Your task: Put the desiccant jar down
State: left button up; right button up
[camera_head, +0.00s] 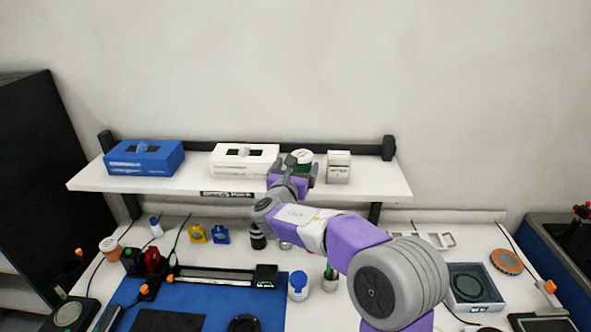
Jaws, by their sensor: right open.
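My right gripper (297,164) is open at the shelf's front edge, right in front of the jar. Whether its fingers touch the jar cannot be seen. My left gripper is not in view.
On the shelf, a white tissue box (243,168) and a blue one (145,170) stand left of the jar, and a small white box (339,174) stands close on its right. Below, the bench holds bottles, a blue mat (213,304) and a grey tray (455,301).

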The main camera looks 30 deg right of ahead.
aim_at(299, 162)
jog(key=shift+w+d+f, duration=0.3)
jog(key=shift+w, duration=0.3)
jog(key=shift+w+d+f, duration=0.25)
jog(key=shift+w, duration=0.3)
jog(key=shift+w+d, duration=0.15)
jog(key=shift+d, duration=0.2)
jog(key=x, duration=0.3)
jog(key=p+x, duration=0.1)
jog(key=x, duration=0.1)
jog(key=shift+d+f, duration=0.1)
jog(key=shift+f, duration=0.25)
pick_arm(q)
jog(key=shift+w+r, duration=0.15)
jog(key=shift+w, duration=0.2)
